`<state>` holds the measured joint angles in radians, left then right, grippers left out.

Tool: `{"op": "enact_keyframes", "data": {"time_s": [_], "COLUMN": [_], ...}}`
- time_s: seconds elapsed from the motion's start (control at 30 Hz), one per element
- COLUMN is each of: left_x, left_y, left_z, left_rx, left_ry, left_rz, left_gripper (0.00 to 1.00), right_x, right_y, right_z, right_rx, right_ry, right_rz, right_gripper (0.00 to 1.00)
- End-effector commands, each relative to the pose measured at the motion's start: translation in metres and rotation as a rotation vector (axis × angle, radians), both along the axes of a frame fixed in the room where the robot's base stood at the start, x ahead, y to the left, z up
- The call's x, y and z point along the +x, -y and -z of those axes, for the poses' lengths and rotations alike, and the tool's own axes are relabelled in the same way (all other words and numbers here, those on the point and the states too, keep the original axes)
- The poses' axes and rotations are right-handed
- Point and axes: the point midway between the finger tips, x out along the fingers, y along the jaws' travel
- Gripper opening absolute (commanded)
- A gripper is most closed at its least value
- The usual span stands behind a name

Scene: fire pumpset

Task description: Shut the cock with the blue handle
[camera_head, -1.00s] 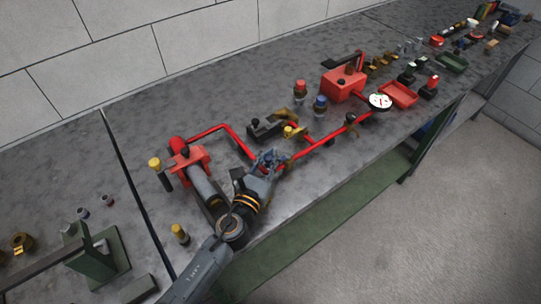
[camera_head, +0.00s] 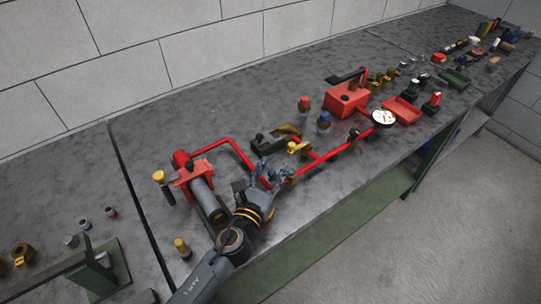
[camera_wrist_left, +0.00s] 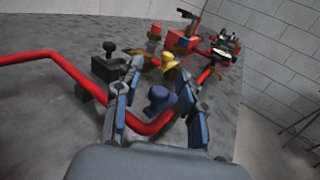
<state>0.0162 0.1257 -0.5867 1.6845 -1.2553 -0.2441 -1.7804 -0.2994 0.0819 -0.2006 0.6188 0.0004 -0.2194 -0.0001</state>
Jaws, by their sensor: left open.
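The cock with the blue handle (camera_wrist_left: 160,98) sits on the red pipe in the left wrist view. Its rounded blue handle stands between the two spread fingers of my left gripper (camera_wrist_left: 160,97), with visible room on both sides. In the head view my left gripper (camera_head: 267,175) is open over the near part of the red pipe (camera_head: 330,156) and largely hides the blue handle. A yellow-handled cock (camera_head: 298,147) is just beyond it; it also shows in the left wrist view (camera_wrist_left: 168,59). My right gripper is not in view.
A black clamp-like block (camera_head: 270,141) lies behind the pipe. Farther right are a blue-topped fitting (camera_head: 324,122), a red box (camera_head: 346,99) and a gauge (camera_head: 384,118). A red-clamped cylinder (camera_head: 195,179) stands left of the gripper. The bench's front edge is close by.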

Motion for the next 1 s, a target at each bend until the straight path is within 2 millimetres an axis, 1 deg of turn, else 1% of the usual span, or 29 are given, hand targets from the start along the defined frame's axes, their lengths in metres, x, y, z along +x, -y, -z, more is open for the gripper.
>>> {"op": "enact_keyframes", "data": {"time_s": [0.03, 0.17, 0.2, 0.4, 0.53, 0.7, 0.93, 0.97, 1.0], "left_x": [0.000, 0.000, 0.000, 0.000, -0.001, -0.001, -0.001, -0.001, -0.001], "left_y": [-0.001, -0.001, -0.001, -0.002, -0.003, -0.003, -0.003, -0.003, -0.003], "left_z": [-0.006, -0.017, -0.027, -0.063, -0.080, -0.089, -0.090, -0.090, -0.090], "left_rx": [0.000, 0.004, 0.003, 0.003, 0.003, 0.004, 0.003, 0.003, 0.001], "left_ry": [0.004, -0.001, 0.005, 0.002, -0.001, -0.005, -0.006, -0.006, -0.007], "left_rz": [0.000, 0.003, 0.004, 0.002, 0.000, -0.002, -0.002, -0.002, -0.003], "left_gripper": [0.40, 0.40, 0.40, 0.40, 0.40, 0.40, 0.40, 0.38, 0.30], "right_x": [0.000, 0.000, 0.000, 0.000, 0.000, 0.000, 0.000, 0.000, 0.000], "right_y": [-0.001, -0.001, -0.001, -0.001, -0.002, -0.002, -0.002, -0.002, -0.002], "right_z": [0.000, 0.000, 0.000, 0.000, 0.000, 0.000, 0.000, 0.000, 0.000], "right_rx": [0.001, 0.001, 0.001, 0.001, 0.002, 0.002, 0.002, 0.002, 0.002], "right_ry": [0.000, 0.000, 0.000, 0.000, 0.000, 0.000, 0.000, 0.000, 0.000], "right_rz": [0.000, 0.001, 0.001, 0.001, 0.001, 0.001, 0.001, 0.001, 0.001], "right_gripper": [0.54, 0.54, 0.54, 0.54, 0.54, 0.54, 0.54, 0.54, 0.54]}}
